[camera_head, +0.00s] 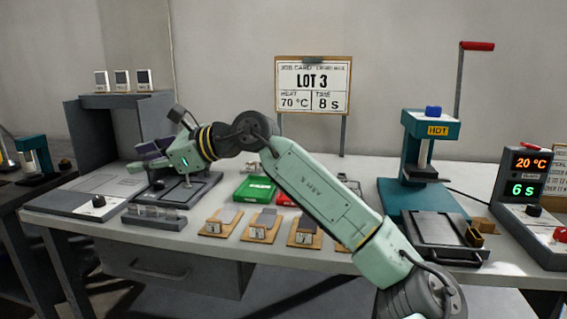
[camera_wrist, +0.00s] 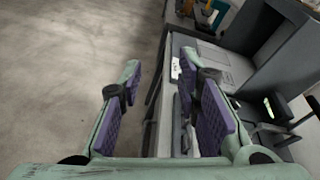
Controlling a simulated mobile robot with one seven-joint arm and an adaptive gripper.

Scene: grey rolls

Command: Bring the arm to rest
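My arm, pale green, reaches across the bench from the lower right of the head view. My gripper (camera_head: 146,155) hangs above the left part of the bench, pointing left, with its purple finger pads partly seen. In the wrist view my gripper (camera_wrist: 170,88) has its two purple-padded fingers well apart, with nothing held between them. Beyond the fingers the wrist view shows the floor and the grey bench edge.
A grey hooded unit (camera_head: 92,139) stands left of my gripper; a grey fixture (camera_head: 185,190) lies below. Wooden boards (camera_head: 261,225), a green tray (camera_head: 255,188), a teal press (camera_head: 431,146) and a display box (camera_head: 526,190) stand rightward. A job card (camera_head: 313,86) is behind.

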